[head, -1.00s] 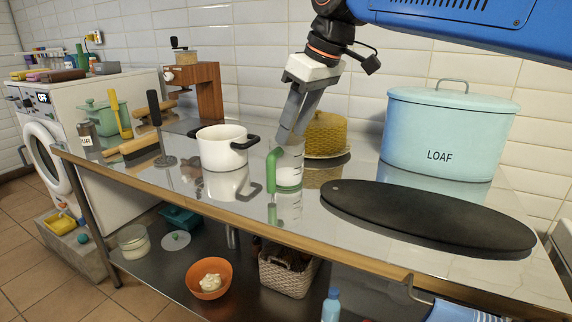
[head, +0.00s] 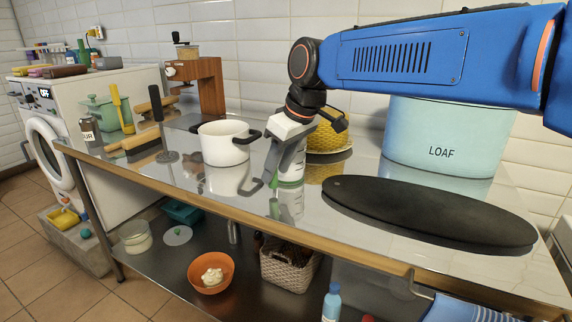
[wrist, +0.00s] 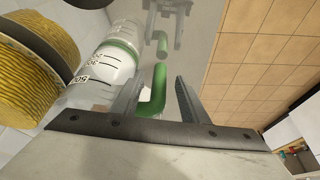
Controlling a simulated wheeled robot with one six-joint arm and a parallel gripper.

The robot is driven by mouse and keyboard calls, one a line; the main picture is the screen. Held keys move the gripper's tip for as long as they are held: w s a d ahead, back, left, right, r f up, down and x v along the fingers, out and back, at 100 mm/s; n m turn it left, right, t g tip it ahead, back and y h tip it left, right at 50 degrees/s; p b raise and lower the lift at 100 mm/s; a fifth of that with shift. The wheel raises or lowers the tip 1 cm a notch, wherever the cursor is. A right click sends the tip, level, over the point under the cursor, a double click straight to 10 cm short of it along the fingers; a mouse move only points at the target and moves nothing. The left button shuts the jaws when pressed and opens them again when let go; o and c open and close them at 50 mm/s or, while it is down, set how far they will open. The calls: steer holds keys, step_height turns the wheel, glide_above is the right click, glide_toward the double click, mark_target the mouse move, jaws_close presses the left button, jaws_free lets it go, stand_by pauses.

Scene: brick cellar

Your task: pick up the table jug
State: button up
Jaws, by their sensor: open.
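The table jug (head: 289,184) is a clear measuring jug with dark graduation marks, a green handle and a green band. It stands on the shiny table, partly hidden behind my gripper in the head view. My gripper (head: 283,180) points down at it. In the wrist view, the jug (wrist: 110,60) lies left of the fingers. The green handle (wrist: 157,92) shows between the two fingers of my gripper (wrist: 158,95), with a gap to the right finger. I cannot tell whether the left finger touches the handle.
A white pot (head: 223,146) stands left of the jug. A yellow textured dome (head: 328,136) is close behind it. A dark oval board (head: 430,212) lies to the right, before the blue LOAF bin (head: 440,145). The table's front edge (head: 250,216) is near.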

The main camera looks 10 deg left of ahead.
steer(key=shift+x, duration=1.95)
steer(key=shift+c, duration=0.2)
jaws_close()
steer(key=shift+r, duration=0.2)
steer(key=shift+r, duration=4.35)
steer(key=shift+a+r, duration=0.1)
steer(key=shift+r, duration=0.25)
